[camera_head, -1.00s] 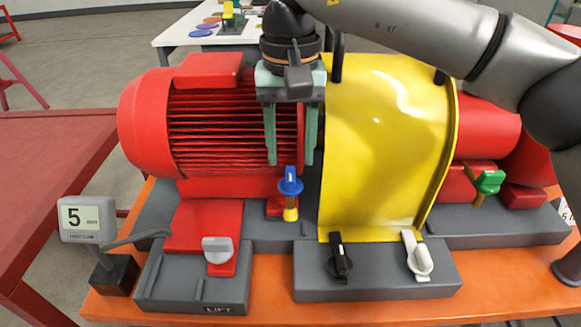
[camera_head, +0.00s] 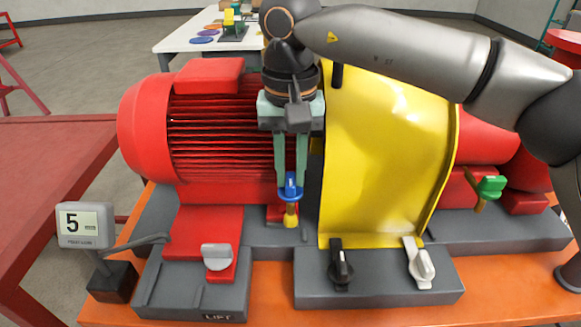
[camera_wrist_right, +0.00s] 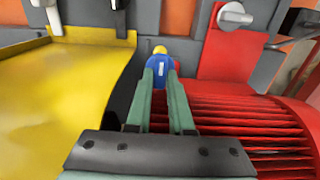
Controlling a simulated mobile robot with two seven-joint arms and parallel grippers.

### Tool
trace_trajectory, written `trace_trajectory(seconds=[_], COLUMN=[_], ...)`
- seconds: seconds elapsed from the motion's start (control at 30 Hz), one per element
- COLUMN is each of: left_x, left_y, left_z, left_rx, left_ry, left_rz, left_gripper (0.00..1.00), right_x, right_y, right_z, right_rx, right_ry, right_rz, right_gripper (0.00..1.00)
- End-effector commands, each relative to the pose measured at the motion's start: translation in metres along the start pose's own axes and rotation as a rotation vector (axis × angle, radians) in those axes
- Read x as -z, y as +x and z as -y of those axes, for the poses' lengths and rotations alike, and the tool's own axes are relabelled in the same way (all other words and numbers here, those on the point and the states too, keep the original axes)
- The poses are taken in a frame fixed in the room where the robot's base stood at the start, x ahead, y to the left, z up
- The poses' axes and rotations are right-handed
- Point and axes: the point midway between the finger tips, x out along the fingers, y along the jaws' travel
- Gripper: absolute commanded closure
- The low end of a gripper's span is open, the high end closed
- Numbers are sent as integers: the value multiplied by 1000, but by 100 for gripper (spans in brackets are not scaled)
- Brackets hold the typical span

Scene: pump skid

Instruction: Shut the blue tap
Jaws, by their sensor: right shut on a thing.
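The blue tap (camera_head: 291,187) stands on a yellow stem between the red motor and the yellow guard. My right gripper (camera_head: 291,190) reaches down from above with its green fingers and is shut on the blue tap's handle. In the right wrist view the blue tap (camera_wrist_right: 159,68) sits between the two fingertips (camera_wrist_right: 160,75), with a yellow part beyond it. The fingers hide part of the handle's sides. My left gripper is not in view.
The red motor (camera_head: 215,130) is left of the fingers and the yellow guard (camera_head: 385,150) close on the right. Grey (camera_head: 217,257), black (camera_head: 341,263), white (camera_head: 421,264) and green (camera_head: 490,187) handles are nearby. A small display (camera_head: 84,224) reading 5 stands front left.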

Motion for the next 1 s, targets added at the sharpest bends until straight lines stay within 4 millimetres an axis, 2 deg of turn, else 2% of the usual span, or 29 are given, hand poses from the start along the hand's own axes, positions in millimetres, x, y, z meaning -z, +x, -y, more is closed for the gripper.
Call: trace_trajectory(seconds=[0.63,1.0], left_x=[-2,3], left_y=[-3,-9], left_z=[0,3], left_rx=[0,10], left_ry=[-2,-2], left_rz=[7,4], left_gripper=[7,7], right_x=[0,0], right_y=[-1,-2], right_z=[0,-1], right_rx=[-1,0], right_ry=[32,271], right_rz=[0,3], right_gripper=[100,100])
